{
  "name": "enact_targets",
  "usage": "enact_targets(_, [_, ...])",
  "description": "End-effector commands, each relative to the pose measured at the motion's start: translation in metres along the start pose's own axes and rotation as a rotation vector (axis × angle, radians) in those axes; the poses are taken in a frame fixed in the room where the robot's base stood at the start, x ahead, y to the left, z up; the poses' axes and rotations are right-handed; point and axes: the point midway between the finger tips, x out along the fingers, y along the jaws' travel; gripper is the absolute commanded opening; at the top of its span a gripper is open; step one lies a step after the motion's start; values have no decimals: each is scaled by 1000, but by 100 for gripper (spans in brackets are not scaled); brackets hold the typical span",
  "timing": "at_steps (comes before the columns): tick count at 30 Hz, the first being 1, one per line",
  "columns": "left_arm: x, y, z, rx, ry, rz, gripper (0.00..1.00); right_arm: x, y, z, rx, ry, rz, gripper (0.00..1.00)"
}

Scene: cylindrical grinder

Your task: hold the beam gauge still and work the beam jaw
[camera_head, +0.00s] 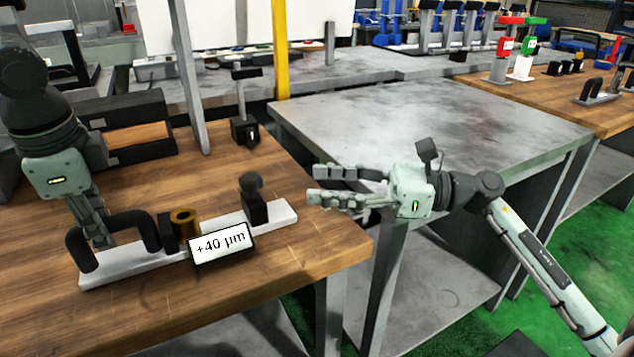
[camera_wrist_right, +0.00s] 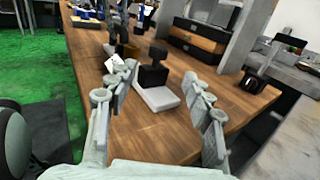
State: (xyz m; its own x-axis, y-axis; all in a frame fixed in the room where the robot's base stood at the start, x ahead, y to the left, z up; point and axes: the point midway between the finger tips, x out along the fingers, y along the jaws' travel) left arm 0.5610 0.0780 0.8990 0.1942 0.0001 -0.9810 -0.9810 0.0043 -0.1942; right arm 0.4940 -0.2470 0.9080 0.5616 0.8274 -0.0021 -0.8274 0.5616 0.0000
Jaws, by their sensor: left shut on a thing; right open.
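The beam gauge (camera_head: 132,264) lies on the wooden bench, a long white bar with a black arched handle (camera_head: 112,222) at its left end. My left gripper (camera_head: 101,238) is shut on the handle from above, its fingertips partly hidden. A brass cylinder (camera_head: 185,224) stands beside a black block on the bar, behind a tag (camera_head: 222,246) reading "+40 µm". The black beam jaw (camera_head: 254,202) stands upright near the bar's right end. My right gripper (camera_head: 314,186) is open and empty, right of the jaw and apart from it. In the right wrist view the jaw (camera_wrist_right: 153,72) shows between the open fingers.
The wooden bench (camera_head: 190,318) ends just right of the gauge. A grey metal table (camera_head: 430,115) stands behind my right gripper. A small black stand (camera_head: 244,130) and black boxes (camera_head: 135,145) sit behind the gauge. The bench around the bar's right end is clear.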

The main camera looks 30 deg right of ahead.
Motion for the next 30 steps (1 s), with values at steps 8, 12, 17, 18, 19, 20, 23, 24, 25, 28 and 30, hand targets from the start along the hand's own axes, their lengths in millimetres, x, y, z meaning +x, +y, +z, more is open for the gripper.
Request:
enact_targets(8, [-1,0,-1,1,3,-1,43,0,0,0,0,0,0,51])
enact_targets(12, [-1,0,-1,1,2,-1,45,0,0,0,0,0,0,51])
enact_targets(17, [-1,0,0,0,2,-1,45,0,0,0,0,0,0,51])
enact_targets(18, [-2,0,0,0,2,-1,45,0,0,0,0,0,0,51])
enact_targets(19, [-4,0,-1,0,3,-2,45,0,0,0,0,0,0,51])
enact_targets(20, [-7,-1,-1,0,3,-2,45,0,0,0,0,0,0,51])
enact_targets(23, [-20,-1,-1,0,4,-2,45,0,0,0,0,0,0,51])
enact_targets(24, [-28,0,-1,0,4,-3,45,0,0,0,0,0,0,51])
enact_targets(25, [-34,-1,-1,0,3,-3,45,0,0,0,0,0,0,51])
enact_targets(28, [-56,-1,-1,0,5,-3,45,0,0,0,0,0,0,51])
enact_targets(30, [-72,-1,-1,0,4,-4,45,0,0,0,0,0,0,51])
